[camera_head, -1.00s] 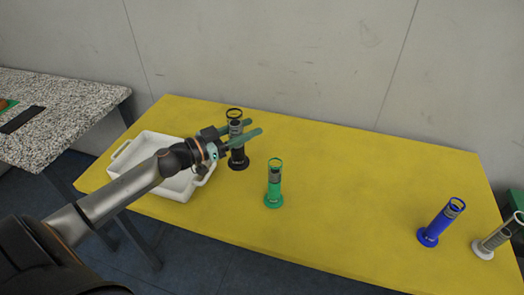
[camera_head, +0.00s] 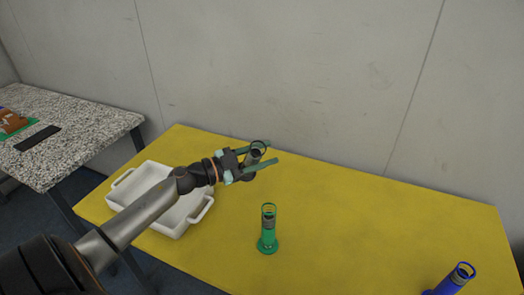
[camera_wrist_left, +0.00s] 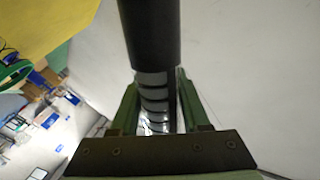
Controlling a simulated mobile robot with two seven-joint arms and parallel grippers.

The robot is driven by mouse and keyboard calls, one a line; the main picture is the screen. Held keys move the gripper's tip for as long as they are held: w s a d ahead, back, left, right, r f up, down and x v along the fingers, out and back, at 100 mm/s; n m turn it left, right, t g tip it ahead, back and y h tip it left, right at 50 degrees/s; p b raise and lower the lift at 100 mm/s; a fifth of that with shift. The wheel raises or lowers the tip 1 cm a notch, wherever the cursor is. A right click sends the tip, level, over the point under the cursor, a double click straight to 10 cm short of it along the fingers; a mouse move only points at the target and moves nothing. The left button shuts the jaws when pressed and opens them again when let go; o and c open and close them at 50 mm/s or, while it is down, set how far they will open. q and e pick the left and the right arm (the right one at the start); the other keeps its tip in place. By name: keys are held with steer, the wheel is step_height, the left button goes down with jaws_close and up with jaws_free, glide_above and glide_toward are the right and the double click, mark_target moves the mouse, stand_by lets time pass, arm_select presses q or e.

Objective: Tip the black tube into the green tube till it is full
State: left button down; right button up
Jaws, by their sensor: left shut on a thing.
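My left gripper (camera_head: 269,153) is shut on the black tube (camera_head: 256,154) and holds it above the yellow table. In the head view the tube's open top shows between the fingers, and its lower part is partly hidden by the gripper. In the left wrist view the black tube (camera_wrist_left: 150,40) runs up between the two fingers, its graduated clear part at the jaws. The green tube (camera_head: 268,232) stands upright on the table, below and slightly right of the gripper in the head view, apart from it. The fill levels are too small to tell. My right gripper is not in view.
A white tray (camera_head: 121,192) sits on the yellow table (camera_head: 340,225) under my left arm. A blue tube (camera_head: 455,279) stands at the lower right, partly cut off. A speckled side table (camera_head: 90,128) is at left. A wall (camera_head: 300,70) rises behind the table.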

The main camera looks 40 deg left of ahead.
arm_select(q)
steer(key=shift+s+d+f+m+b, duration=0.2)
steer(key=shift+d+f+m+b, duration=0.35)
steer(key=shift+m+b, duration=1.25)
steer(key=shift+s+d+f+m+b, duration=0.2)
steer(key=shift+f+m+b, duration=0.85)
steer(key=shift+m, duration=1.3)
steer(key=shift+s+d+f+m+b, duration=0.15)
steer(key=shift+d+f+m+b, duration=0.25)
steer(key=shift+m+b, duration=1.55)
steer(key=shift+f+m+b, duration=0.15)
steer(key=shift+m+b, duration=0.55)
steer(key=shift+m, duration=1)
